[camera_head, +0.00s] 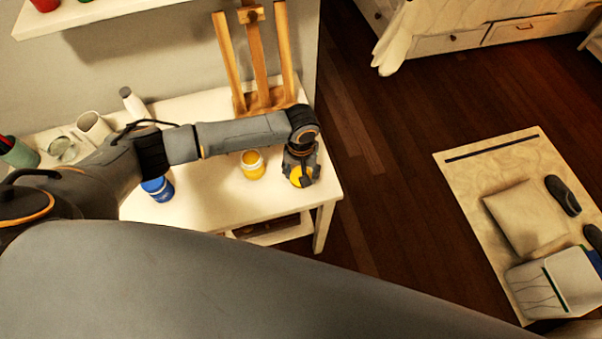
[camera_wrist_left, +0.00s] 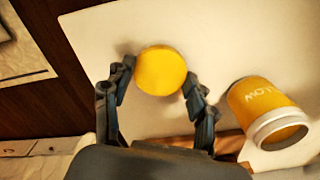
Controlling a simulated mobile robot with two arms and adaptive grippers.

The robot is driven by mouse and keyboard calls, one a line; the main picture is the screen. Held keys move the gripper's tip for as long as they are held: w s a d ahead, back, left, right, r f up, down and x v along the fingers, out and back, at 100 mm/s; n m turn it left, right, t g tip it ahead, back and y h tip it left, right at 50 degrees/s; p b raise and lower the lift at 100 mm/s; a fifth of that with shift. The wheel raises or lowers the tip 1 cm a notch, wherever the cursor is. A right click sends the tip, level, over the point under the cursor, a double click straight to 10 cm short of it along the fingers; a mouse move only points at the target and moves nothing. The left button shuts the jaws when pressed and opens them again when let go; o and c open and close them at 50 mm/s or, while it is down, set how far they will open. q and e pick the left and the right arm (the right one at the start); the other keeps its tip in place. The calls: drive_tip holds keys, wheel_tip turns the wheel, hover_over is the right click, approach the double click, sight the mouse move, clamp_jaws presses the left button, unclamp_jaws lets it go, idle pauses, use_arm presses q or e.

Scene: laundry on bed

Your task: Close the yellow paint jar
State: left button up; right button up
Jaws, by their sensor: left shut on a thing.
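The yellow paint jar (camera_head: 253,168) stands upright and open on the white table, left of my left gripper. It also shows at the right of the left wrist view (camera_wrist_left: 262,102), with a pale rim and lettering on its side. My left gripper (camera_head: 301,174) is near the table's right edge, shut on a round yellow lid (camera_head: 299,178). In the left wrist view the lid (camera_wrist_left: 160,70) sits between the two fingertips, apart from the jar. I cannot tell whether the lid touches the table. My right gripper is out of view.
A blue jar (camera_head: 158,188) stands left of the yellow jar, partly behind my arm. A wooden easel (camera_head: 258,60) stands at the table's back. A white mug (camera_head: 94,127) and a glass (camera_head: 62,150) are at the left. The white tabletop (camera_head: 222,200) around the yellow jar is clear.

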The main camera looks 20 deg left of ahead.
use_arm(q)
drive_tip(key=shift+r, duration=0.45)
drive_tip(key=s+d+r+b, duration=0.1)
drive_tip(key=s+d+r, duration=0.2)
drive_tip(key=s+r, duration=0.8)
drive_tip(key=s, duration=0.2)
drive_tip(key=shift+s+r, duration=0.3)
drive_tip(key=shift+s, duration=0.05)
drive_tip(key=w+a+r, duration=0.2)
drive_tip(key=a+r, duration=0.2)
drive_tip(key=r, duration=0.2)
drive_tip(key=w+a+r+m, duration=0.1)
drive_tip(key=w+a+r, duration=0.2)
drive_tip(key=r, duration=0.3)
drive_tip(key=shift+a+r, duration=0.4)
drive_tip(key=shift+a, duration=0.3)
